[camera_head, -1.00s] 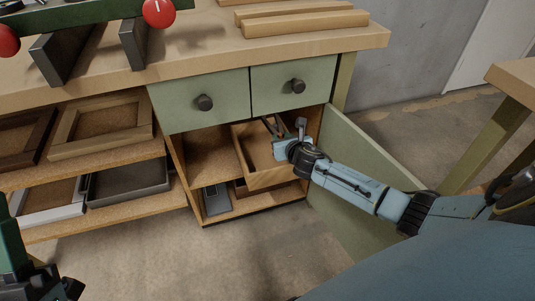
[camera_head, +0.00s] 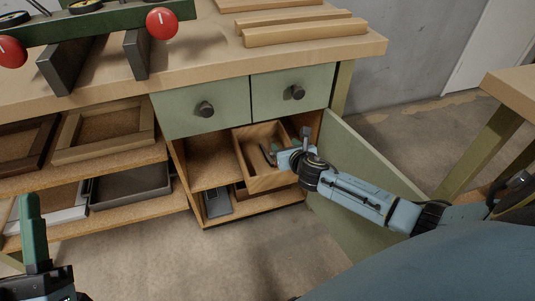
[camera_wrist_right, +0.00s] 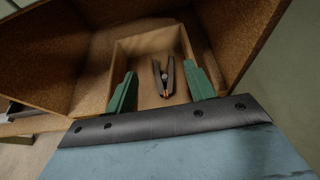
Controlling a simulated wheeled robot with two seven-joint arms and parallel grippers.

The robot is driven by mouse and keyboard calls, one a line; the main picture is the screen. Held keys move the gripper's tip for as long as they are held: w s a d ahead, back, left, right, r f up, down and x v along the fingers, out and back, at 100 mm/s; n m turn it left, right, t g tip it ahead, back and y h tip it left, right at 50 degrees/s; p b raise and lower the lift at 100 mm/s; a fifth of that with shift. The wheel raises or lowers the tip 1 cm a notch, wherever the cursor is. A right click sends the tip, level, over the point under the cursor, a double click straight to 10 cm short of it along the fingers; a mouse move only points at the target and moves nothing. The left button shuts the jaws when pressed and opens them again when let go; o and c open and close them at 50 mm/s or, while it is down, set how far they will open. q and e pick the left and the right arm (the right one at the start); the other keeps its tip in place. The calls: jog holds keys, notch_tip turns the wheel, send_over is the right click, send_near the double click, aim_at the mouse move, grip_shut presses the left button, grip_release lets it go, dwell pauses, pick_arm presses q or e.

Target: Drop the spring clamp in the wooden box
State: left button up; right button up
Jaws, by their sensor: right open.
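The wooden box (camera_head: 249,154) stands on the upper shelf of the open cupboard below the two drawers. The dark spring clamp (camera_head: 267,155) lies inside the box, and the right wrist view shows it on the box floor (camera_wrist_right: 164,77) with a small orange part. My right gripper (camera_head: 287,155) is at the right side of the box opening. In the right wrist view its green fingers (camera_wrist_right: 161,92) are spread wide, with the clamp seen apart from them in the gap. My left gripper (camera_head: 33,235) is at the lower left, partly cut off; only one green finger shows clearly.
The green cupboard door (camera_head: 365,185) stands open, right of and below my right arm. A dark grey tray (camera_head: 130,186) and frames (camera_head: 105,131) sit on the shelves at left. The workbench top (camera_head: 200,45) and drawers (camera_head: 202,105) are above the box.

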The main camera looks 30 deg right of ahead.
jog(key=p+v, duration=0.1)
jog(key=v, duration=0.1)
jog(key=shift+s+r, duration=0.2)
pick_arm(q)
jog(key=a+f+g+y+p, duration=0.3)
jog(key=f+g, duration=0.9)
jog(key=f, duration=0.4)
jog(key=shift+s+f+y+p, duration=0.2)
jog(key=shift+s+y+p, duration=0.15)
jog(key=shift+y, duration=0.35)
pick_arm(e)
jog(key=v, duration=0.7)
jog(key=shift+s, duration=0.3)
pick_arm(q)
jog(key=shift+a, duration=0.1)
pick_arm(e)
jog(key=shift+a, duration=0.1)
